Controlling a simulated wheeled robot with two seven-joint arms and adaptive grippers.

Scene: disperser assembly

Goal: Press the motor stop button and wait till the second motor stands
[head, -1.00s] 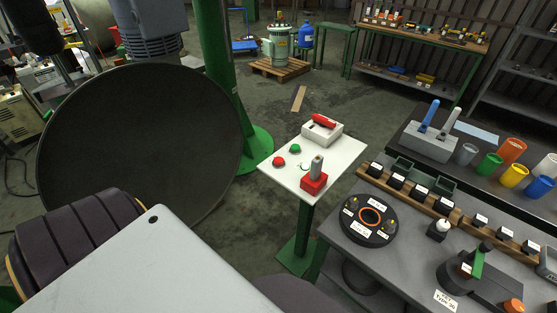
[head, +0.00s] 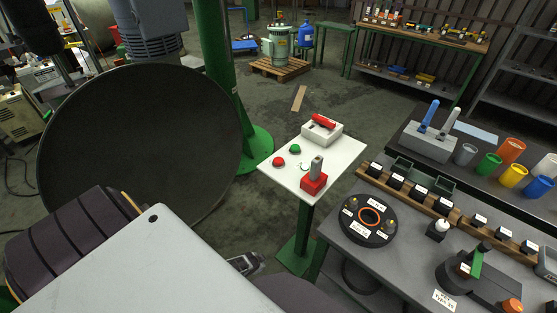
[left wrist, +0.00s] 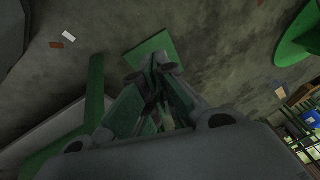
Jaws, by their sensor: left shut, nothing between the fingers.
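A red button (head: 278,162) and a green button (head: 295,149) sit on a white-topped stand (head: 335,158) in the head view. I take the red one as the stop button, but no label is readable. A grey finned motor (head: 148,22) is at the top left; I cannot tell whether it turns. My left gripper (head: 245,263) shows partly in the head view, below and left of the stand, apart from the buttons. In the left wrist view the gripper (left wrist: 160,62) is shut and empty over the floor. My right gripper is out of view.
A red block with a grey handle (head: 314,175) and a white box with a red switch (head: 322,130) share the stand top. A large dark disc (head: 140,145) and green column (head: 218,80) stand left. A grey workbench (head: 405,265) adjoins on the right.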

